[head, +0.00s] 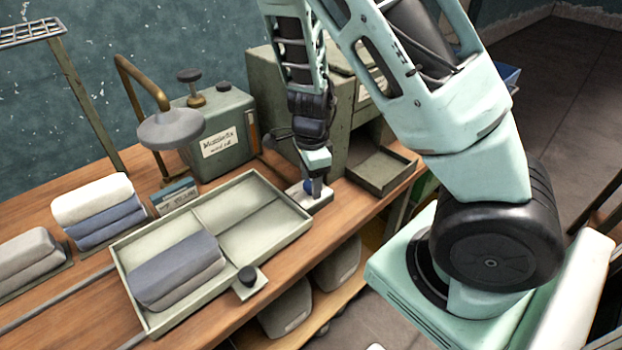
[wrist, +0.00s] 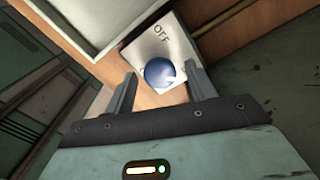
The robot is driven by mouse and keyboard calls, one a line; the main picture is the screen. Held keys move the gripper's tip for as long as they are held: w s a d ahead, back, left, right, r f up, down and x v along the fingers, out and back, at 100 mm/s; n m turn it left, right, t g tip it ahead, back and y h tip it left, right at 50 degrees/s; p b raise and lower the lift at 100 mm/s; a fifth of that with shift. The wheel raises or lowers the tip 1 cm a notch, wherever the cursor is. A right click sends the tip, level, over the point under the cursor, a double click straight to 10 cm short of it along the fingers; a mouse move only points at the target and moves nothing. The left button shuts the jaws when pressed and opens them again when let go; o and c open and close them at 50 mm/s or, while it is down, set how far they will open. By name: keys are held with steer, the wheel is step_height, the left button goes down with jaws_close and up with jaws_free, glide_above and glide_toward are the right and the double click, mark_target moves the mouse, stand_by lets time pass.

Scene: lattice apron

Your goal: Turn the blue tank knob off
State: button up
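The blue tank knob (wrist: 160,73) is a round blue knob with a white mark on its right side. It sits on a pale plate (wrist: 172,48) lettered "OFF", at the tray's right end on the bench. In the head view the knob (head: 309,187) is partly hidden by my gripper (head: 315,190), which points down over the plate. In the wrist view my gripper (wrist: 163,85) is open, with one finger on each side of the knob. I cannot tell whether either finger touches it.
A divided tray (head: 290,234) with folded grey-blue cloths lies beside the plate. A second, black knob (head: 247,275) sits at the tray's front edge. A green tank (head: 215,130) and a green cabinet (head: 345,125) stand behind. An open drawer (head: 380,172) is close on the right.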

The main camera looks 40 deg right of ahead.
steer(key=c, duration=0.8)
steer(key=shift+n, duration=0.5)
steer(key=n, duration=0.3)
steer(key=shift+n+b, duration=0.35)
steer(key=shift+n, duration=0.05)
steer(key=n, duration=0.4)
steer(key=shift+b, duration=0.3)
steer(key=n, duration=0.5)
steer(key=shift+b, duration=0.35)
steer(key=shift+n, duration=2)
